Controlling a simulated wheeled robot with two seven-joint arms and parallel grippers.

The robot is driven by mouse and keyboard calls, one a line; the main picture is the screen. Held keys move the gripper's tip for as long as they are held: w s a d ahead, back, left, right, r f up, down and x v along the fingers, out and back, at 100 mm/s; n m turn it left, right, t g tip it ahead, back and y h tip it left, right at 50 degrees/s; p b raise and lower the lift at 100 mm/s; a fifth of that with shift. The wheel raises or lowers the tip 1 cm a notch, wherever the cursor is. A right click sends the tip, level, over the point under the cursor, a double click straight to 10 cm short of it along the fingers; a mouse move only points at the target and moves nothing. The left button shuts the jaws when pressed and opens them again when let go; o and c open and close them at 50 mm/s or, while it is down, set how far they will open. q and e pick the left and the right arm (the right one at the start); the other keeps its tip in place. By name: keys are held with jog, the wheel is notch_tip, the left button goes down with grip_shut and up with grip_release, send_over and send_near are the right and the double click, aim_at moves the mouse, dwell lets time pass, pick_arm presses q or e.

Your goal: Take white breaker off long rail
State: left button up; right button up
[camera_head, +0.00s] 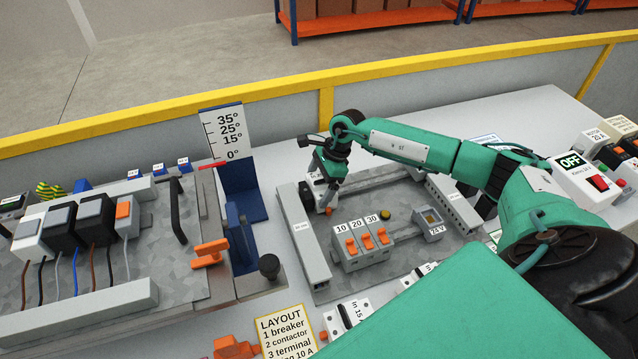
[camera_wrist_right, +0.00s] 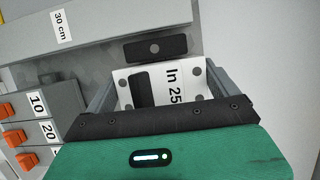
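A white breaker marked "In 25" (camera_wrist_right: 165,90) lies between the two fingers of my right gripper (camera_wrist_right: 162,85) in the right wrist view. The fingers stand along its two sides. I cannot tell whether they press on it or leave a small gap. My left gripper is out of view.
A block of orange switches marked 10, 20, 30 (camera_head: 362,243) stands close in front of my right gripper. A grey duct marked 30 cm (camera_wrist_right: 110,25) runs beside the breaker. An angle gauge (camera_head: 223,135) and a cabinet panel with several breakers (camera_head: 75,225) stand left.

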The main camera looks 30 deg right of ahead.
jog(key=o, duration=0.3)
jog(key=shift+c, duration=1.1)
jog(key=shift+r, duration=0.65)
jog(key=shift+r, duration=0.2)
jog(key=shift+r+p, duration=0.8)
jog(key=shift+r, duration=1.3)
